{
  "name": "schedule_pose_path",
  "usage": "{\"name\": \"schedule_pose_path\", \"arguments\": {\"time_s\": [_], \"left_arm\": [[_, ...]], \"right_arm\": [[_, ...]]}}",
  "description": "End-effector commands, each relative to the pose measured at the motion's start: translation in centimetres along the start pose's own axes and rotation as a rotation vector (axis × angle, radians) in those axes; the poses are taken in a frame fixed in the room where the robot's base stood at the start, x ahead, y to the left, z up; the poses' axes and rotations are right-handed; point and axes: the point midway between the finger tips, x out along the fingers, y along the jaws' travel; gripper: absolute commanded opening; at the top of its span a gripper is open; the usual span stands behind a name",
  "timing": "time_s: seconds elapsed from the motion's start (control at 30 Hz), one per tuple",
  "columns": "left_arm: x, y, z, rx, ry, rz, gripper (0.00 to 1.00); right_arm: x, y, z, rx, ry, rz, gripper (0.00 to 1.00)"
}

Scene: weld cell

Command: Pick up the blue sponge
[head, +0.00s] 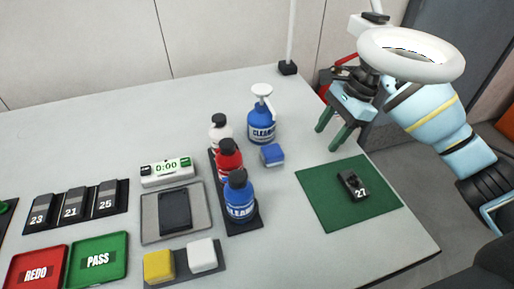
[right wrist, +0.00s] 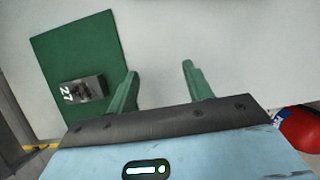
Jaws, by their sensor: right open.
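The blue sponge (head: 272,155) lies on the grey table, just right of the red bottle and in front of the blue pump bottle. My right gripper (head: 333,137) is open and empty, with its green fingers pointing down near the table's right edge, to the right of the sponge and behind the green mat. In the right wrist view the open fingers (right wrist: 160,85) have only bare table between them. The sponge does not show in that view. My left gripper is not in view.
A blue pump bottle (head: 262,126) stands close behind the sponge. White, red (head: 229,160) and blue (head: 239,197) bottles stand on a dark tray to its left. Table between sponge and mat is clear.

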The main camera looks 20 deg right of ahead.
Motion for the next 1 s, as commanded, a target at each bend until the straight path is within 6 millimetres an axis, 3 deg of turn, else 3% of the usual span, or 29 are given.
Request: {"name": "schedule_pose_path", "arguments": {"time_s": [0.27,0.7,1.0], "left_arm": [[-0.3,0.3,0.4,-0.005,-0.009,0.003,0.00],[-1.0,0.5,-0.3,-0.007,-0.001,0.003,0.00],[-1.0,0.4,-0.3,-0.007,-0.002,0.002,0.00]], "right_arm": [[0.1,0.0,0.2,0.000,0.000,0.001,0.51],[2.4,0.0,6.2,-0.003,-0.002,0.000,0.51],[2.9,0.0,7.0,0.000,0.000,0.001,0.51]]}}
